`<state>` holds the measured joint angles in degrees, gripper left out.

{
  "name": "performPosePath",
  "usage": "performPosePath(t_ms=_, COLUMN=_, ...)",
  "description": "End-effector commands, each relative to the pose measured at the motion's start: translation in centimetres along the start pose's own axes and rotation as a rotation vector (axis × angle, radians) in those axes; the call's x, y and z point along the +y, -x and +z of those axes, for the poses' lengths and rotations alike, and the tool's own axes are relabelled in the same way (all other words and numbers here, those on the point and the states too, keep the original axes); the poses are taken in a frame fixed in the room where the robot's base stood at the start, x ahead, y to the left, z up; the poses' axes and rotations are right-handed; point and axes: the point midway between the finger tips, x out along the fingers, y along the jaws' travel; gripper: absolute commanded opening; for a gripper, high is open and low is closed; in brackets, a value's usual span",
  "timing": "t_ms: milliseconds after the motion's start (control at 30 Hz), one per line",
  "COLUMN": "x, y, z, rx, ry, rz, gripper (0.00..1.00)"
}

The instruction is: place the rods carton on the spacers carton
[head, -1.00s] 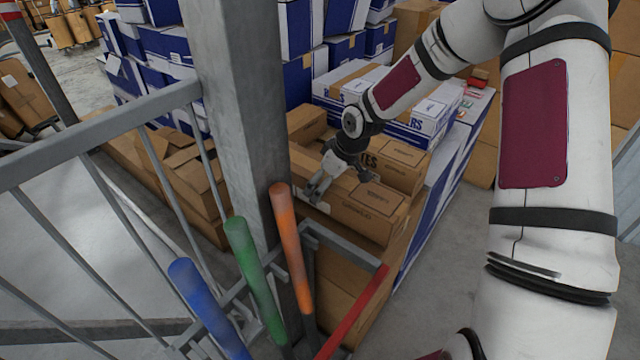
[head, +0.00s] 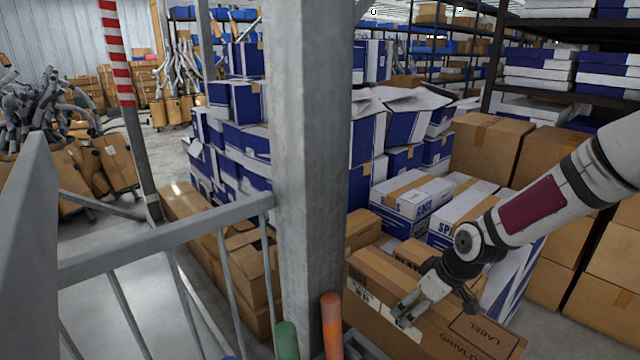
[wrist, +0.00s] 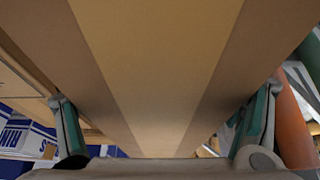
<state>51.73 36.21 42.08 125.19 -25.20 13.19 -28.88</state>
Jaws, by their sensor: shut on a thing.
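My gripper (head: 412,310) is shut on a long brown carton (head: 470,335), which I take to be the rods carton; I cannot read its name. In the wrist view, its taped brown face (wrist: 155,70) fills the space between my two fingers (wrist: 160,118), with a green pad at each side. A white and blue carton (head: 440,240) marked "SPA" in the head view appears to be the spacers carton. It stands behind my gripper, partly hidden by my arm. I cannot tell whether the held carton is clear of what lies under it.
A grey post (head: 308,170) and railing (head: 165,238) stand at the left and centre. Green (head: 286,340) and orange (head: 331,325) bars are close to the held carton. Another white and blue carton (head: 408,203) stands left of the spacers one. Stacked brown cartons (head: 485,145) are at the back right.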

Motion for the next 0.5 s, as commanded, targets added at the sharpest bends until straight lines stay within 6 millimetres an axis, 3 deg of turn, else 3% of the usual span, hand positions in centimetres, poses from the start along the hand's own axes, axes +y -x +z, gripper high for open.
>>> performPosePath(t_ms=500, x=-4.1, y=5.0, z=-3.7, rx=0.005, ry=-0.308, rz=0.135, gripper=0.23)
